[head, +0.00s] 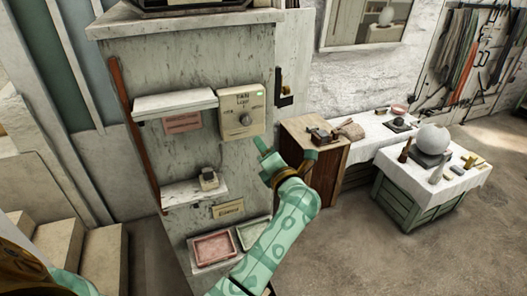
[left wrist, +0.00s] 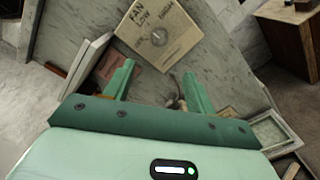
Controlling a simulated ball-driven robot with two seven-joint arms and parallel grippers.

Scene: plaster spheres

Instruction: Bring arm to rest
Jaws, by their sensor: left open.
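My left gripper (head: 286,153) is raised in front of the grey column (head: 190,75), to the lower right of the cream fan control box (head: 240,112). Its two green fingers are apart with nothing between them; they also show open in the left wrist view (left wrist: 158,70). The fan box (left wrist: 158,38) lies beyond the fingertips there, with its round knob facing me. A small green light glows at the box's upper right in the head view. My right gripper is not in view.
Two shelves (head: 175,105) jut from the column left of the box, with shallow trays (head: 213,247) below. A wooden cabinet (head: 318,160) stands close to the right of the gripper. A draped table (head: 425,178) holds a white sphere (head: 433,139). Open floor lies front right.

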